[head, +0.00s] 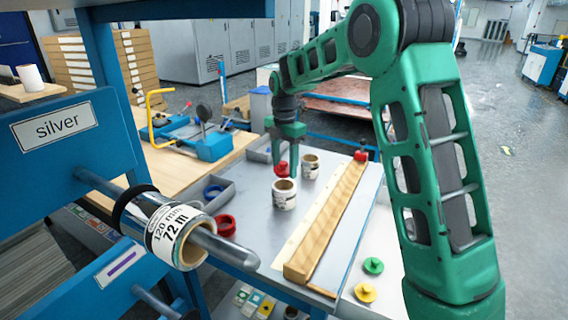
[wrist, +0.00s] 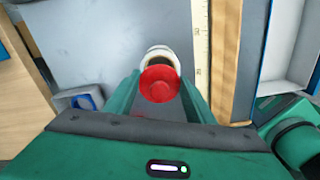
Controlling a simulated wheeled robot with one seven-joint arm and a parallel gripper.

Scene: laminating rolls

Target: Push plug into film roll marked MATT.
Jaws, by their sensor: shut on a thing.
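My gripper (head: 285,172) is shut on a red plug (head: 282,168) and holds it above the grey worktop. In the wrist view the red plug (wrist: 160,84) sits between the fingers and covers part of a white-rimmed roll (wrist: 160,52) beneath or beyond it. In the head view a short film roll (head: 285,196) stands upright just below the plug, its open core facing up. A second short roll (head: 311,167) stands behind it to the right. Labels on both are too small to read, so I cannot tell which is marked MATT. The plug looks apart from the rolls.
A wooden bar with a ruler (head: 326,220) lies right of the rolls, with a red knob (head: 361,156). A red part (head: 226,225) and blue ring (head: 212,192) lie left. Green (head: 373,265) and yellow (head: 364,292) discs lie front right. A labelled roll (head: 176,232) hangs on a rod, front left.

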